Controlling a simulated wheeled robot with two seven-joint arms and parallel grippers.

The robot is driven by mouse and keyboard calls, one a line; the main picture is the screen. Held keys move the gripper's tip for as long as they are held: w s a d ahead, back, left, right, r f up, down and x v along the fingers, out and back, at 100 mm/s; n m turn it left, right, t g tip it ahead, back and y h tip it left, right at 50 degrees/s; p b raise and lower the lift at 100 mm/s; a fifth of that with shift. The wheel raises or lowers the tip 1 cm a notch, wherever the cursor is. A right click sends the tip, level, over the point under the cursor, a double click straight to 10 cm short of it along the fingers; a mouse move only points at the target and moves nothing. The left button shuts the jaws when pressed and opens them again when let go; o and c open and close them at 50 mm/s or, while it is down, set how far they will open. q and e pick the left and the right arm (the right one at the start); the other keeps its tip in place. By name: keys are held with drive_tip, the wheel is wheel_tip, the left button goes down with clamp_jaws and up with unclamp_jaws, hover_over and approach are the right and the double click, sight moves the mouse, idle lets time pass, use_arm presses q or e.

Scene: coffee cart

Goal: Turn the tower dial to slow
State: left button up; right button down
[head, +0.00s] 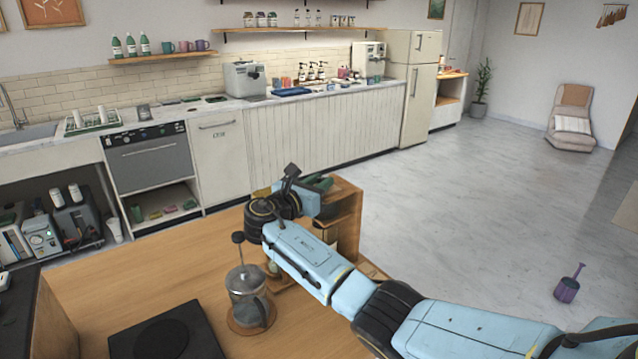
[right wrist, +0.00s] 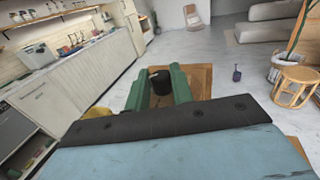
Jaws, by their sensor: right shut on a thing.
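The wooden tower (head: 348,222) stands at the far right corner of the wooden cart top (head: 130,270). In the right wrist view its brown top (right wrist: 202,80) shows beyond the fingers. The black round dial (right wrist: 160,82) sits on that top, between the green fingers of my right gripper (right wrist: 159,76). The gripper is shut on the dial. In the head view the right gripper (head: 318,183) is at the tower's top, and the dial is hidden there. I cannot read any slow mark or the dial's setting. My left gripper is out of view.
A black plate (head: 168,338) lies at the cart's front. The back counter (head: 300,95) is well beyond the cart. Open floor (head: 470,200) lies to the right.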

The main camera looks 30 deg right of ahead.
drive_tip(key=c, duration=1.2)
unclamp_jaws()
wheel_tip(320, 180, up, 10)
drive_tip(key=shift+p, duration=0.3)
drive_tip(key=shift+f, duration=0.1)
